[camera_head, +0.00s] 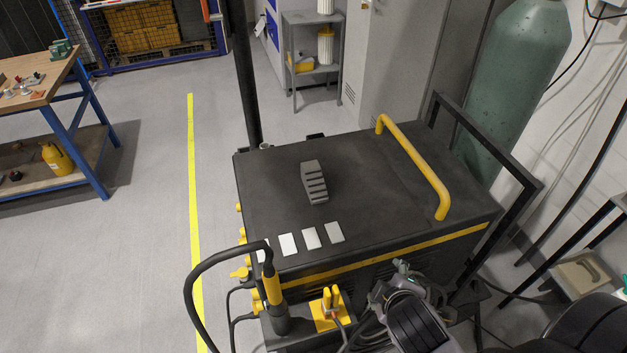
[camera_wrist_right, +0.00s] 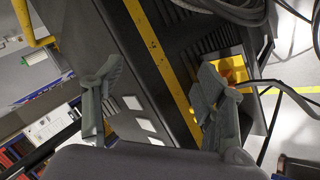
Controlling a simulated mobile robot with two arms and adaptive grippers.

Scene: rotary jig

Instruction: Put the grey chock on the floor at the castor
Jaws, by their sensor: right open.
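The grey chock (camera_head: 315,182), a ribbed wedge, lies on the dark top of the wheeled machine (camera_head: 260,200), left of its yellow handle. My right gripper (camera_head: 388,284) is by the machine's front side, below and right of the chock and apart from it. In the right wrist view its two fingers (camera_wrist_right: 155,95) are spread with nothing held between them; the machine's yellow-striped edge shows beyond. No castor can be made out; the machine's underside is hidden. My left gripper is not in view.
White labels (camera_head: 311,238) lie along the machine's top edge. A torch with a black cable (camera_head: 273,290) and a yellow bracket (camera_head: 330,308) stick out in front. A green cylinder (camera_head: 510,90) stands behind right. Floor left of the machine is clear, with a yellow line (camera_head: 193,200).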

